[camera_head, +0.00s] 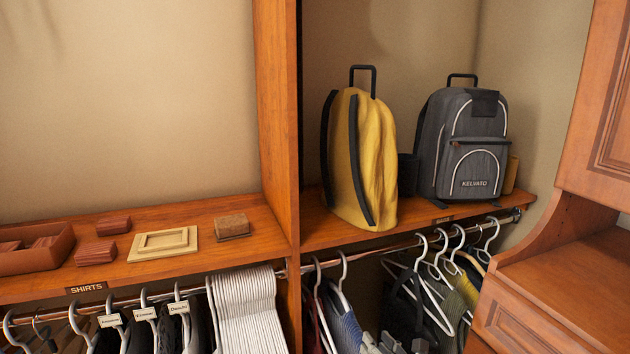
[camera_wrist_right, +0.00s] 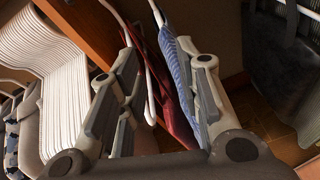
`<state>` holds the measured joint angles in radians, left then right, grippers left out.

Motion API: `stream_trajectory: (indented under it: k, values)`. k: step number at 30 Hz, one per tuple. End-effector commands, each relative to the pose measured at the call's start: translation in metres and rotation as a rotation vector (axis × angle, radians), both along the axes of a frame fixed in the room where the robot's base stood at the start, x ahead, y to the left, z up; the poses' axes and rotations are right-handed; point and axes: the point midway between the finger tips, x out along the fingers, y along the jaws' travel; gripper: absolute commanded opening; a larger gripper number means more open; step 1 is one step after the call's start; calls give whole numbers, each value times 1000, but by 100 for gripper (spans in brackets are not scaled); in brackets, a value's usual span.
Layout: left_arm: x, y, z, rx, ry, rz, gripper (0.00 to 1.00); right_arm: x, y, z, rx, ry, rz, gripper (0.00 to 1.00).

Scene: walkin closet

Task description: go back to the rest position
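My right gripper (camera_head: 392,344) shows only by its grey fingertips at the bottom edge of the head view, in front of the hanging clothes. In the right wrist view, the right gripper (camera_wrist_right: 165,75) has its two fingers spread wide apart. Nothing is held between them. A blue striped garment (camera_wrist_right: 183,85) and a dark red garment (camera_wrist_right: 170,95) hang behind the gap between the fingers. My left gripper is in neither view.
A yellow backpack (camera_head: 374,165) and a grey backpack (camera_head: 468,150) stand on the right shelf. A wooden tray (camera_head: 35,258), brown blocks and a pale frame (camera_head: 163,243) lie on the left shelf. Clothes and white hangers (camera_head: 245,305) hang below. A cabinet (camera_head: 565,290) stands at right.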

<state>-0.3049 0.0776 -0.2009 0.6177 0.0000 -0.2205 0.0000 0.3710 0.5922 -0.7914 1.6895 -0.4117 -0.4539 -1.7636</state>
Motion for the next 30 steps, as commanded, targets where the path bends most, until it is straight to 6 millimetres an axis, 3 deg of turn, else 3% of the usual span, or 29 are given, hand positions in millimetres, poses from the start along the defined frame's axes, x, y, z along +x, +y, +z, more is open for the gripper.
stream_trajectory:
  k: [8,14,24,30]
  values:
    - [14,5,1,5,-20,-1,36,-35,5,-15,361,179,-181,32]
    - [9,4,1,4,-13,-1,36,-81,0,-35,768,381,-434,32]
    - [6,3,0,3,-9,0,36,-222,-35,-79,1616,714,-1219,32]
    - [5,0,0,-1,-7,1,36,-290,-51,-88,1887,734,-1613,32]
